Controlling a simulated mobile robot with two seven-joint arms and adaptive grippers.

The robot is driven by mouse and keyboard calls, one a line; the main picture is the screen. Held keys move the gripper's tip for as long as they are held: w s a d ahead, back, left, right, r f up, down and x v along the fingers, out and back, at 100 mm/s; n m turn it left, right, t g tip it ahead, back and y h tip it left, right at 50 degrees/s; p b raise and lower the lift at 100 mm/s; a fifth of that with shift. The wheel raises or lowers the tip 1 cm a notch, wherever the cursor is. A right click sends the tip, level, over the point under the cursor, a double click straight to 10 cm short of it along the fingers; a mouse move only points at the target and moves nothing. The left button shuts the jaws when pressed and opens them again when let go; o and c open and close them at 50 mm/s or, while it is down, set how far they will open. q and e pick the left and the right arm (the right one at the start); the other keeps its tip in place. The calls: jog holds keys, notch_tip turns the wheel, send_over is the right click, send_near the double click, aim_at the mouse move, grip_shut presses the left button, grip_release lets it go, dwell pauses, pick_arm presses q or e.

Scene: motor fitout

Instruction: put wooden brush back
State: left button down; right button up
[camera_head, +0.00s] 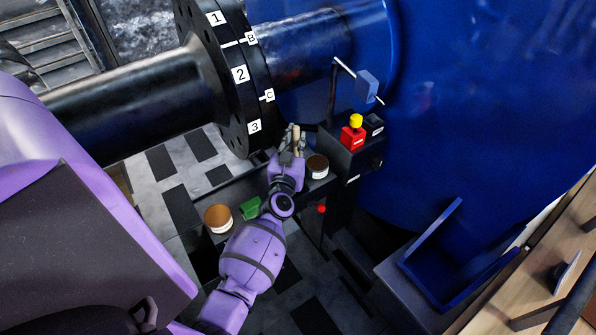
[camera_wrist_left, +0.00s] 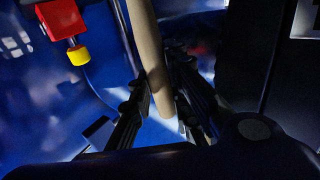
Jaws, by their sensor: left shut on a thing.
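The wooden brush shows as a tan wooden handle (camera_head: 296,139) standing up out of my left gripper (camera_head: 291,143) in the head view. In the left wrist view the handle (camera_wrist_left: 152,60) passes between the two dark fingers of my left gripper (camera_wrist_left: 165,105), which is shut on it. The bristle end cannot be made out. The gripper is close in front of the black numbered flange (camera_head: 240,75), left of the red and yellow box. My right gripper is in neither view.
A brown-topped tin (camera_head: 317,166) stands just right of my left gripper. Another open tin (camera_head: 218,218) and a green item (camera_head: 251,207) are on the dark ledge. A red box with a yellow knob (camera_head: 353,133) stands right. A blue bin (camera_head: 440,262) is lower right.

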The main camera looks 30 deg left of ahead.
aim_at(295, 152)
pick_arm(q)
jog(key=f, duration=0.2)
jog(key=f+b, duration=0.1)
jog(key=f, duration=0.1)
jog(key=shift+s+f, duration=0.2)
jog(key=shift+f, duration=0.15)
notch_tip(295, 152, down, 4)
jog(key=shift+r+b, duration=0.1)
jog(key=shift+b, duration=0.95)
jog(key=shift+r, duration=0.15)
jog(key=shift+w, duration=0.1)
jog(key=c, duration=1.7)
grip_release()
jog(key=shift+o, duration=0.2)
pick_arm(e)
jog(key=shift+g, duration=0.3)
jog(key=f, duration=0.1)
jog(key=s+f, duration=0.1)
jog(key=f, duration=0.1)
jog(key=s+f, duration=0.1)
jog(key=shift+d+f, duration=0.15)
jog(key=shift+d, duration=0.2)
